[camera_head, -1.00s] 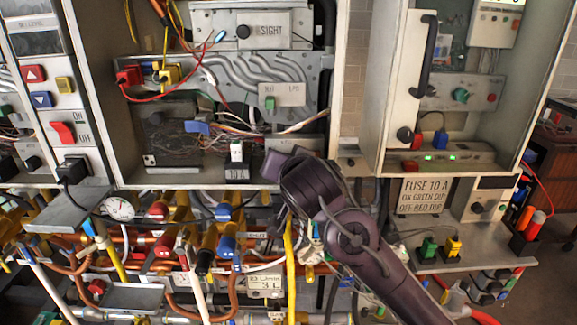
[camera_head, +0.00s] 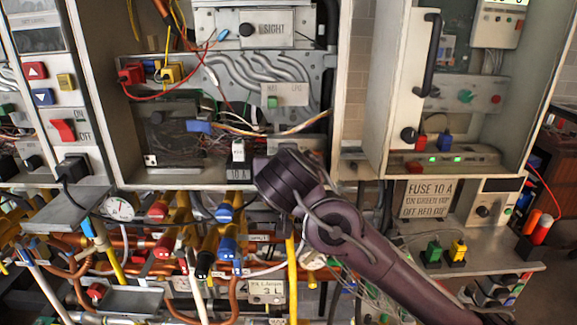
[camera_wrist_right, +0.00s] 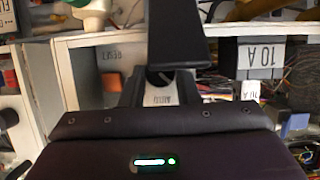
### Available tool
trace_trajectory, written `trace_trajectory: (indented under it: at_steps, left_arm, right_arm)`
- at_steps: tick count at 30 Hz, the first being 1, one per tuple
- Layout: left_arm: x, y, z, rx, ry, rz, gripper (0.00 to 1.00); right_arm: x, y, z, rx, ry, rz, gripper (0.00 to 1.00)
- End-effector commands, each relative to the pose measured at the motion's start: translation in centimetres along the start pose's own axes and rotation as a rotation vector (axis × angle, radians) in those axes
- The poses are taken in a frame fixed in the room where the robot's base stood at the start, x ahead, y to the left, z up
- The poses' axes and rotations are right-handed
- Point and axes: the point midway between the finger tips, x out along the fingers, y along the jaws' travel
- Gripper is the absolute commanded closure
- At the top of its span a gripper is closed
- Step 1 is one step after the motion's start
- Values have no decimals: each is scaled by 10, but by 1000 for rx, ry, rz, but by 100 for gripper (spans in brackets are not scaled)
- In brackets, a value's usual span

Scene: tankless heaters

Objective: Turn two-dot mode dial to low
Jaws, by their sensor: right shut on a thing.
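My right gripper (camera_wrist_right: 178,72) shows in the right wrist view as a dark finger block over a small pale labelled plate (camera_wrist_right: 168,94). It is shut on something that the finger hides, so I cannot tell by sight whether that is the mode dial. In the head view my right arm (camera_head: 290,182) covers the lower right corner of the open cabinet, and the fingertips are hidden behind it. A small pale tile with dark dots (camera_head: 150,159) is on the dark panel at the cabinet's lower left. My left gripper is not in view.
A block marked 10 A (camera_head: 237,174) stands left of my right arm; it also shows in the right wrist view (camera_wrist_right: 260,57). Pipes and valves (camera_head: 225,245) crowd the space below. The cabinet's side wall (camera_head: 340,100) stands close to the right.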

Motion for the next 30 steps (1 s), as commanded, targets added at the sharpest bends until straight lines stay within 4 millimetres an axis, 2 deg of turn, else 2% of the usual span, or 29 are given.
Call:
trace_trajectory:
  at_steps: [6,7,12,22,30]
  left_arm:
    - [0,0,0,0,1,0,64]
    - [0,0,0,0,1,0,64]
    - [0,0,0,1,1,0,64]
    - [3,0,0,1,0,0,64]
    - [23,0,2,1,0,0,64]
  right_arm:
    - [0,0,1,-5,-3,1,94]
    - [0,0,1,-5,-3,1,69]
    - [0,0,1,-3,-2,1,49]
    - [-5,-1,1,-1,1,-1,49]
    - [-47,-1,3,-1,2,-3,49]
